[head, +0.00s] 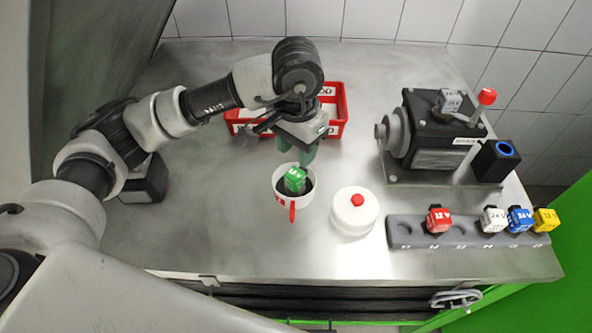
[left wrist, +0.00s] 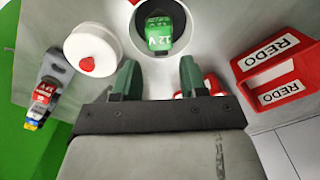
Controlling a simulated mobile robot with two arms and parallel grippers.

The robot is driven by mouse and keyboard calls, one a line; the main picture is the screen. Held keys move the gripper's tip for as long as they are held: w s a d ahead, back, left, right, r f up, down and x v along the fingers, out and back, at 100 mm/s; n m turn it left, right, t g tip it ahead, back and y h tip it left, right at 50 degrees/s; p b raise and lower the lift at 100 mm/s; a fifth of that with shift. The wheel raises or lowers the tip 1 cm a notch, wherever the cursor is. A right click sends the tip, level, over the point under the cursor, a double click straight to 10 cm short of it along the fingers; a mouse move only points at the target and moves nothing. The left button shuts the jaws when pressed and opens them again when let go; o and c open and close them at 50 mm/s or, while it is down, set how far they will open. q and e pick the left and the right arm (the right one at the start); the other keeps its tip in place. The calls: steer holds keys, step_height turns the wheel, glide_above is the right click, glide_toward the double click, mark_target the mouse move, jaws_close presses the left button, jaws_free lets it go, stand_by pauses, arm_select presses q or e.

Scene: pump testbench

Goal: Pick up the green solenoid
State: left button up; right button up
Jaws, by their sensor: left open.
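The green solenoid (head: 294,180), marked 12 V, sits in a white mug (head: 280,196) with a red handle. It also shows in the left wrist view (left wrist: 161,36), at the top middle inside the round mug opening. My left gripper (head: 297,151) has green fingers and is just behind the mug in the head view, apart from the solenoid. In the left wrist view its two fingers (left wrist: 159,76) stand apart with nothing between them, and the solenoid lies beyond their tips. My right gripper is in neither view.
A red REDO box (head: 338,128) stands behind my left gripper. A white round container (head: 353,213) with a red knob is right of the mug. A grey rack (head: 462,239) holds red, white, blue and yellow solenoids. A pump (head: 427,130) stands at the back right. The table's left front is clear.

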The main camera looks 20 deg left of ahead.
mark_target(296, 173)
arm_select(q)
steer(key=shift+s+d+f, duration=0.1)
steer(key=shift+s+f, duration=0.1)
steer(key=shift+f, duration=0.35)
steer(key=shift+s+f, duration=0.15)
steer(key=shift+f, duration=0.65)
steer(key=shift+w+f+p, duration=0.15)
steer(key=shift+f+p, duration=0.2)
steer(key=shift+p, duration=0.1)
step_height(296, 173, down, 4)
steer(key=shift+r+p, duration=0.2)
steer(key=shift+p, duration=0.6)
steer(key=shift+f, duration=0.5)
steer(key=shift+w, duration=0.1)
steer(key=c, duration=0.4)
steer(key=shift+c, duration=0.2)
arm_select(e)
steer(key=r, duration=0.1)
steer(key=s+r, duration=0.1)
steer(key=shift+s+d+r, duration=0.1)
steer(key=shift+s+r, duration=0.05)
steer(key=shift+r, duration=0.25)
